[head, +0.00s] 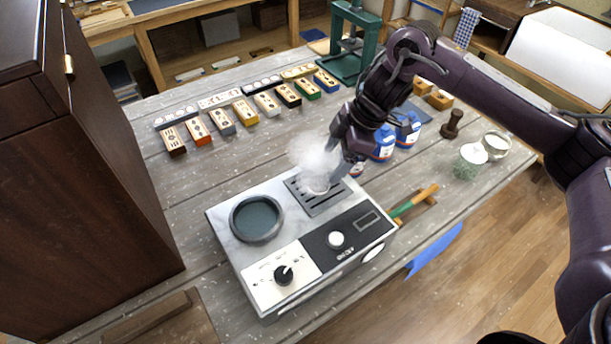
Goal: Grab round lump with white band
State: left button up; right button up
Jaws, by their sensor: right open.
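A small round, pale lump (316,184) sits on the dark slotted grate (325,205) of a grey console. White vapour hangs over it and blurs its outline, so I cannot make out a white band. My right gripper (338,168) reaches down from the upper right, its fingers close beside the lump and just above the grate. It is open; whether a finger touches the lump is unclear. My left gripper is out of view.
The console (226,213) has a round dark well (256,219), a black knob (284,275) and a white button (335,239). Blue-and-white jars (384,143) stand behind my right gripper. A green-handled tool (405,208) lies right of the console. Several coloured blocks line the back; a dark cabinet (80,180) stands left.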

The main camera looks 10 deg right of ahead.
aim_at(322, 182)
jog(key=shift+w+a+f, duration=0.1)
jog(key=shift+w, duration=0.35)
jog(key=shift+s+a+f, duration=0.1)
jog(key=shift+f, duration=0.35)
jog(key=shift+s+f, duration=0.35)
jog(key=shift+f, duration=0.15)
jog(key=x, duration=0.4)
jog(key=shift+f, duration=0.45)
jog(key=c, duration=1.1)
jog(key=shift+c, duration=0.2)
